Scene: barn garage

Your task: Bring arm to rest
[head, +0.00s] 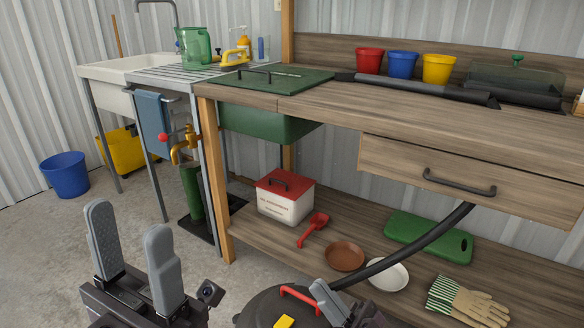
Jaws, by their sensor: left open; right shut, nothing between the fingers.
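My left gripper (128,218) is at the lower left, in front of the bench. Its two grey fingers point up and stand wide apart, with nothing between them. My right gripper (328,298) shows only in part at the bottom middle, beside a round black lid with a red handle. Its fingers are shut and I see nothing held in them. Most of the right arm is out of the frame.
The round black lid (262,308) and a black hose (420,237) are close to my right gripper. A wooden bench (330,112) has a drawer (470,180) and a lower shelf (270,235) bearing a red-lidded box (285,205). Bare floor (50,260) lies at left.

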